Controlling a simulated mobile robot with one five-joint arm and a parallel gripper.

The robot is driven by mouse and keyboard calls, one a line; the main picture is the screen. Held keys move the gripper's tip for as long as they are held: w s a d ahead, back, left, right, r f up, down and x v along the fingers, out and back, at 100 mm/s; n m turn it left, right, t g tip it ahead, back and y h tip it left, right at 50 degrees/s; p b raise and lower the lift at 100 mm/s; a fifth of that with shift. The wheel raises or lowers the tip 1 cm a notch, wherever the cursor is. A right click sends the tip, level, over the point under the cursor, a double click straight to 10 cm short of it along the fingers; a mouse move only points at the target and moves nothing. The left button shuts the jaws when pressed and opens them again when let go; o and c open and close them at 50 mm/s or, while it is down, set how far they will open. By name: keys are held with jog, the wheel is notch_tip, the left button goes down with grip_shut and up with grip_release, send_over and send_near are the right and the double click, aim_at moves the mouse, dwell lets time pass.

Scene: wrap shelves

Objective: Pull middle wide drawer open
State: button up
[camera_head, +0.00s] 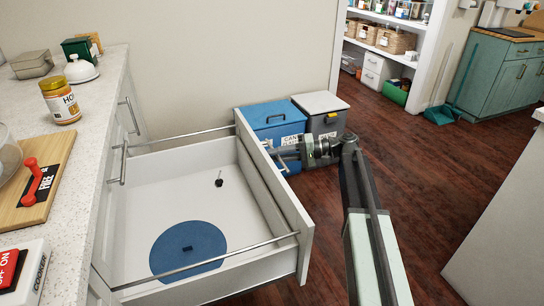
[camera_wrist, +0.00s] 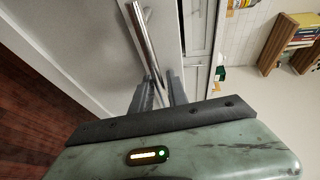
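The wide drawer (camera_head: 305,222) stands pulled far out of the counter cabinet in the head view. Its inside is open to view, with a blue disc (camera_head: 190,245) and a small dark item (camera_head: 219,179) on the white floor. My gripper (camera_head: 284,153) is at the outer side of the drawer front, reaching in from the right. In the wrist view, the metal bar handle (camera_wrist: 144,36) runs down between the two fingers of my gripper (camera_wrist: 160,82), which look closed around it. The fingertip contact is partly hidden.
Blue (camera_head: 272,121) and grey (camera_head: 322,112) bins stand just behind the drawer front, close to my gripper. The counter (camera_head: 100,95) with a jar (camera_head: 61,103) and cutting board (camera_head: 50,185) lies left. Wooden floor (camera_head: 425,160) is open to the right.

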jog(key=d+r+p, duration=0.1)
jog(key=d, duration=0.6)
jog(key=shift+d+r, duration=0.2)
jog(key=shift+d, duration=0.05)
jog(key=s+f+m+h, duration=0.1)
jog(key=s+f+h, duration=0.7)
jog(key=s+f, duration=0.5)
jog(key=s+d+f+h, duration=0.7)
jog(key=d+h, duration=0.1)
jog(key=d, duration=0.1)
notch_tip(320, 180, up, 35)
jog(key=w+p, duration=0.1)
jog(key=p, duration=3.3)
jog(key=shift+d+p, duration=0.15)
jog(key=shift+p, duration=0.15)
jog(key=shift+f, duration=0.1)
